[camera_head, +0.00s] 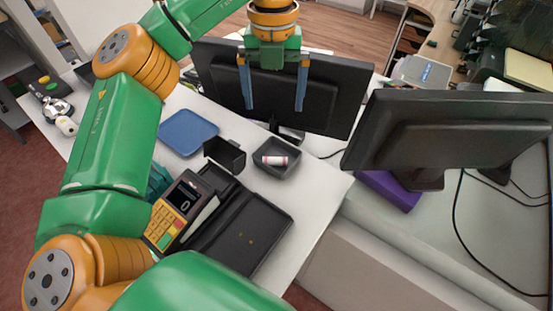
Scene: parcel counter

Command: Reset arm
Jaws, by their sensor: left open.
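My left gripper (273,84) shows at the top centre with its two blue fingers pointing down and spread wide apart. Nothing is between the fingers. It hangs in front of the dark back of a monitor (340,85), above the counter. My left arm, green and orange, comes in from the left and covers part of the counter. My right gripper does not show.
A second monitor (440,130) stands at the right. On the white counter (318,178) are a blue tray (187,132), a small black tray (290,168) holding a white and pink roll (274,160), a payment terminal (178,208) and an open black case (245,235). A purple box (388,190) lies under the second monitor.

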